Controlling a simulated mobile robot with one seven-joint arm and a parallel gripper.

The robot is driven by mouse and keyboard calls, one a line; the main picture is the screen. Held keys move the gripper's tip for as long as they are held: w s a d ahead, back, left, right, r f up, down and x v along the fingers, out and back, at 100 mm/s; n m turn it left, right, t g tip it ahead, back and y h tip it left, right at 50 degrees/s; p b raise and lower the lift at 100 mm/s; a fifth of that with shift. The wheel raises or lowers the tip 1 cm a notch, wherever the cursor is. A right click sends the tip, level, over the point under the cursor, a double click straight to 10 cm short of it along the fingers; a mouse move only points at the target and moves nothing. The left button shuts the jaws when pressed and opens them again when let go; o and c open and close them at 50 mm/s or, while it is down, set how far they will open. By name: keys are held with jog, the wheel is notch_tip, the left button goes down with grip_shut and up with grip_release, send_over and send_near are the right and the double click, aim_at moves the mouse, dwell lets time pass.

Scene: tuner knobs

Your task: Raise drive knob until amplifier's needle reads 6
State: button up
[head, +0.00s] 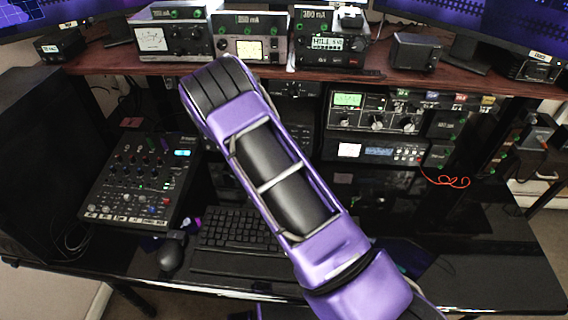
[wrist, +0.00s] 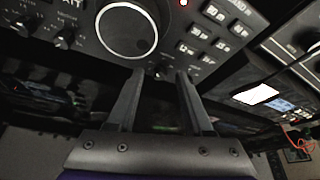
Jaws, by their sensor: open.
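My gripper (wrist: 160,76) is open and empty in the wrist view. Its fingertips are just below a large round dial (wrist: 127,30) on a dark radio panel, with a small knob (wrist: 160,70) near the gap between them. Whether they touch it I cannot tell. In the head view my arm hides the gripper and the panel behind it. Lit meters show on the upper left unit (head: 150,38), the upper middle unit (head: 240,49) and a shelf unit (head: 349,150). No needle reading is legible. I cannot tell which knob is the drive knob.
Keypad buttons (wrist: 203,35) are right of the dial, and small knobs (wrist: 65,38) are left. A mixer (head: 138,180), keyboard (head: 238,230) and mouse (head: 171,254) occupy the desk. A wooden shelf (head: 450,80) overhangs the lower units. The desk's right part (head: 490,265) is clear.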

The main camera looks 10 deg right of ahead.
jog(key=v, duration=1.7)
jog(key=shift+a, duration=0.1)
dwell(0.9)
jog(key=w+d+f, duration=0.2)
jog(key=w, duration=0.3)
jog(key=w+d+f+n+h, duration=0.1)
jog(key=w+d+f, duration=0.1)
jog(key=w, duration=0.3)
jog(key=w+d+f+n+p, duration=0.1)
jog(key=w+d+f, duration=0.1)
jog(key=w, duration=0.3)
jog(key=shift+w+d+f+h, duration=0.1)
jog(key=shift+f+h, duration=0.05)
jog(key=shift+h, duration=0.25)
jog(key=shift+c, duration=0.2)
grip_shut()
